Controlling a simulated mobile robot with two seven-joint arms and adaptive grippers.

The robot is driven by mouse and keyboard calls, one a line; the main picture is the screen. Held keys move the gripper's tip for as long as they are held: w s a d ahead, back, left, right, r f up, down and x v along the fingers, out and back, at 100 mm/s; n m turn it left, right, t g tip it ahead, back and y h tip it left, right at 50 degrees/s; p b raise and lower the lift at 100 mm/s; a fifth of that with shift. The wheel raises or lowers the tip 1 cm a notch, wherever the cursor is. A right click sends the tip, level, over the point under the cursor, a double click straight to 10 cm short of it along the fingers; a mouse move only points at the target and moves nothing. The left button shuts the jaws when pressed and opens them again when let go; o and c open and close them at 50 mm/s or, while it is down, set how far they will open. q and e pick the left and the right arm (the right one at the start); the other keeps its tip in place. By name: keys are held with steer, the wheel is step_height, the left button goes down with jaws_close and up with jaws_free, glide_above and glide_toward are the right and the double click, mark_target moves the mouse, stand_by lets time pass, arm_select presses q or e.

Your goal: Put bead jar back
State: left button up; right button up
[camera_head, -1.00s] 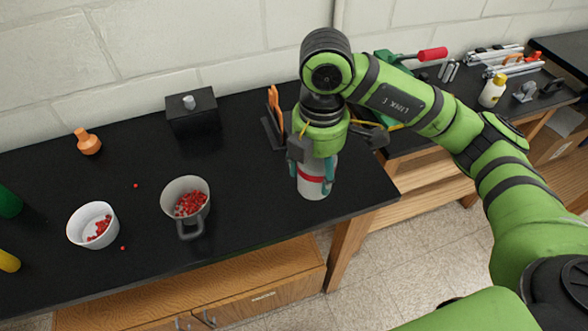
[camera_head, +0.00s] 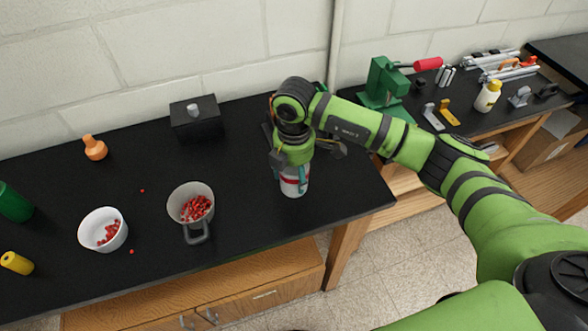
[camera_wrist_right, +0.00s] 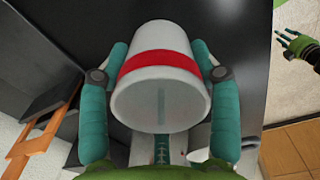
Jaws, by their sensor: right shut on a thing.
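A pale jar with a red band (camera_head: 294,187) is in my right gripper (camera_head: 294,178), near the front right of the black bench. In the right wrist view the jar (camera_wrist_right: 160,100) sits between the teal fingers of the right gripper (camera_wrist_right: 160,85), which touch its sides. I cannot tell whether its base touches the bench. Red beads lie in a grey handled cup (camera_head: 191,193) and in a white bowl (camera_head: 103,231), both left of the gripper. My left gripper (camera_wrist_right: 295,45) shows small at the upper right of the wrist view; its opening is unclear.
A black box (camera_head: 194,122) stands at the back, with an orange flask (camera_head: 95,148) to its left. Loose red beads lie near the bowl. The bench between cup and jar is clear.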

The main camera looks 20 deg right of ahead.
steer(key=shift+f, duration=0.25)
steer(key=o, duration=1.2)
steer(key=shift+r, duration=0.1)
steer(key=shift+r, duration=0.35)
step_height(320, 180, up, 12)
steer(key=b, duration=0.3)
steer(key=shift+f+b, duration=0.15)
steer(key=shift+b, duration=0.15)
